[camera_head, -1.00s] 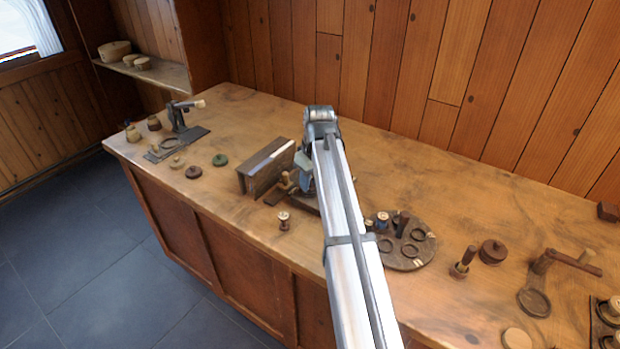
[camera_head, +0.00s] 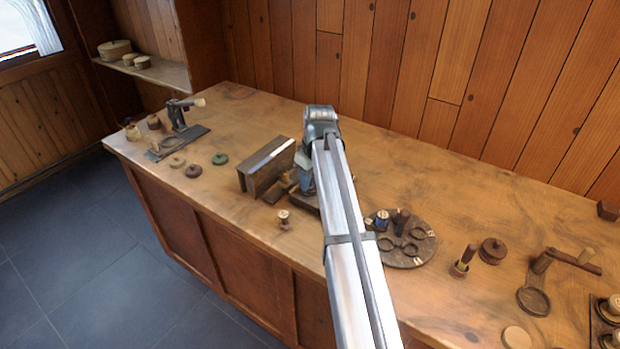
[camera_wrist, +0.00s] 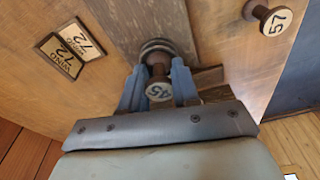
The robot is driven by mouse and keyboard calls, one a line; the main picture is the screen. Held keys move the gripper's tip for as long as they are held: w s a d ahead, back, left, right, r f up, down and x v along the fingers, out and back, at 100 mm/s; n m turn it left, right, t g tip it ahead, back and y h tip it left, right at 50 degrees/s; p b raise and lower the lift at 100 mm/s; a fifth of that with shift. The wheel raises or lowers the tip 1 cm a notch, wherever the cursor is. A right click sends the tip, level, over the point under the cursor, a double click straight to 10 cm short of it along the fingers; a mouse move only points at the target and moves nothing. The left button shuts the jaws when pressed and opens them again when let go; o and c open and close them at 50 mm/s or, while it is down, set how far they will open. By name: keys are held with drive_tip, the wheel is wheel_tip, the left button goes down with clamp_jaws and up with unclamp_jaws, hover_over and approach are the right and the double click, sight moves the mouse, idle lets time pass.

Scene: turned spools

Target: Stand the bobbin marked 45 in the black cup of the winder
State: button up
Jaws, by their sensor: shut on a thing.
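In the wrist view, the bobbin marked 45 (camera_wrist: 158,91) is between the two blue fingers of my gripper (camera_wrist: 158,88), its numbered end toward the camera. My gripper is shut on it. A dark ringed round part (camera_wrist: 155,46) shows at the bobbin's far end; I cannot tell whether it is the black cup or the bobbin's own flange, nor whether the bobbin is seated. In the head view, my gripper (camera_head: 304,181) is low over a dark base (camera_head: 308,203) beside a wooden box; my arm hides the bobbin and most of this base.
A bobbin marked 57 (camera_wrist: 274,22) stands nearby at the bench's front; the head view shows a small bobbin (camera_head: 284,218) there. The wooden box (camera_head: 265,171) is close left; a round tray (camera_head: 410,258) is right.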

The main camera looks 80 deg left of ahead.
drive_tip(key=shift+f, duration=0.15)
drive_tip(key=o, duration=1.1)
drive_tip(key=shift+f, duration=0.1)
drive_tip(key=shift+r, duration=0.3)
drive_tip(key=shift+r, duration=4.15)
